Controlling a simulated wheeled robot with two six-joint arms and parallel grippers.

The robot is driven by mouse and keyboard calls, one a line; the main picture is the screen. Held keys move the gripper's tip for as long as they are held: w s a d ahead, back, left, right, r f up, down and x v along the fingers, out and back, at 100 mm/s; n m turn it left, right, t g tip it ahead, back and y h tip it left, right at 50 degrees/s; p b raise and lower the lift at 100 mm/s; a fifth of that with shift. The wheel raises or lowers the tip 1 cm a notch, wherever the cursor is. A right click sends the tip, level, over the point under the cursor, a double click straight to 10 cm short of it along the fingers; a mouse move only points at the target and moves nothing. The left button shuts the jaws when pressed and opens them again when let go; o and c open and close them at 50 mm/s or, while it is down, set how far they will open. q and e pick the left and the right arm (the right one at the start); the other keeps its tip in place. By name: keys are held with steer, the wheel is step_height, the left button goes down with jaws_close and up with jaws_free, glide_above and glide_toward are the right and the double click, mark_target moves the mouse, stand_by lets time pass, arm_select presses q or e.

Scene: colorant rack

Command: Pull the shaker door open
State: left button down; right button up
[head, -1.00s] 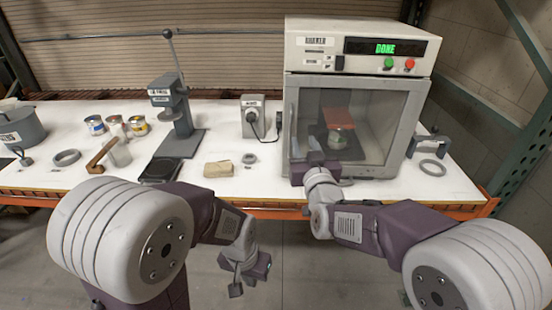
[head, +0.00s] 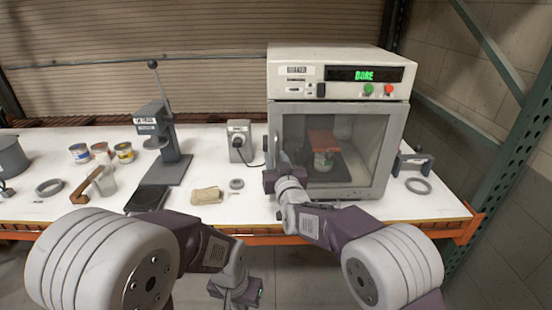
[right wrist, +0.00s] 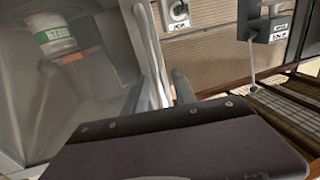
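The shaker (head: 340,75) is a white box with a green "DONE" display. Its grey-framed glass door (head: 365,140) looks closed. A red clamp plate (head: 323,138) and a can (head: 323,161) show through the glass. My right gripper (head: 277,160) is at the door's left edge, by the upright handle (head: 277,135). In the right wrist view, the pale handle (right wrist: 151,55) stands close beside a dark finger (right wrist: 184,88); whether the fingers grip it is unclear. My left gripper (head: 236,295) hangs low in front of the table, its fingers hard to make out.
On the white table (head: 225,212) stand a lever press (head: 165,140), several cans (head: 101,151), a grey socket box (head: 239,140) and a tan block (head: 207,195). A grey ring (head: 418,186) lies right of the shaker. A green rack post (head: 480,160) stands at the right.

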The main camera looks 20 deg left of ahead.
jaws_close()
stand_by(1.4)
